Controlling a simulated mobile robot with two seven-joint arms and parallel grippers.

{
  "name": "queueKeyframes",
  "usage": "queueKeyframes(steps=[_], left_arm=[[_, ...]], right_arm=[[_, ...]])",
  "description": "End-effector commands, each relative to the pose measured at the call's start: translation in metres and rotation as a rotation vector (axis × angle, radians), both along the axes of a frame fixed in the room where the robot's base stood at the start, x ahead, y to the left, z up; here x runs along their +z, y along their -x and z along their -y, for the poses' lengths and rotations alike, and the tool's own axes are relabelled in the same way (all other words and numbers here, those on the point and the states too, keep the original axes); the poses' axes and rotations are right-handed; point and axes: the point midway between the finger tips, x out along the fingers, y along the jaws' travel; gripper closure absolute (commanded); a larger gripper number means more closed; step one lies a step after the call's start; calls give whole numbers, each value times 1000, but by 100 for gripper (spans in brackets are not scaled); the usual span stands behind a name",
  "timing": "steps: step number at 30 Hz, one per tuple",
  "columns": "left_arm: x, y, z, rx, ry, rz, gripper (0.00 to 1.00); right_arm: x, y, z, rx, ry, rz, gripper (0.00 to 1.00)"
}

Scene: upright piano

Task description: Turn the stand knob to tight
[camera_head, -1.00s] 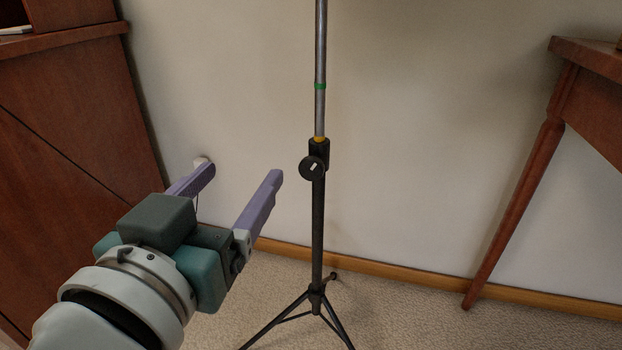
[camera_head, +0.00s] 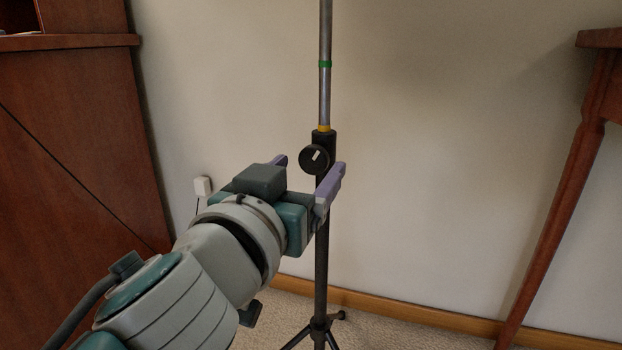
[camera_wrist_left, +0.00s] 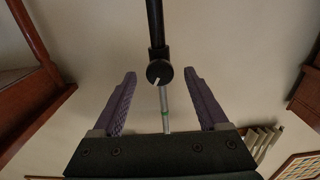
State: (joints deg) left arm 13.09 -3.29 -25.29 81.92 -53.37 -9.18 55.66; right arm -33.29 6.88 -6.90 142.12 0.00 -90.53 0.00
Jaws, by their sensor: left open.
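The stand (camera_head: 325,98) is a grey upper tube with a green ring and a yellow band, set in a black lower tube on tripod legs. Its black round knob (camera_head: 313,159) with a white pointer mark sits at the top of the black tube. The pointer is tilted to the upper right in the head view. My left gripper (camera_head: 310,163) is open, with its purple fingers close to the knob. In the left wrist view the knob (camera_wrist_left: 159,72) lies between and just beyond the open fingertips (camera_wrist_left: 160,72), apparently not touched. My right gripper is not in view.
A brown wooden cabinet or piano side (camera_head: 80,130) stands at the left. A wooden table with a slanted leg (camera_head: 567,200) stands at the right. A white wall socket plug (camera_head: 203,186) is on the wall behind. The wall right of the stand is clear.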

Motion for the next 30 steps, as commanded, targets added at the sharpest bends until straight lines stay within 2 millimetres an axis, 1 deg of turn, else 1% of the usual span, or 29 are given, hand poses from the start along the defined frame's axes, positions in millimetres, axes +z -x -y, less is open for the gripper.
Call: queueKeyframes(steps=[1, 4, 13, 14, 30], left_arm=[[-1, -5, 2, -1, -1, 1, 24], [0, -9, 4, -1, 0, 0, 24], [1, -11, 4, 0, 1, 0, 24], [1, -11, 4, 0, 1, 0, 26], [0, -11, 4, 0, 1, 0, 86]], right_arm=[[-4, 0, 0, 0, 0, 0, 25], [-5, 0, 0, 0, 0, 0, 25], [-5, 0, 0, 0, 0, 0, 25], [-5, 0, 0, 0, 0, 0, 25], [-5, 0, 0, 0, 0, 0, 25]])
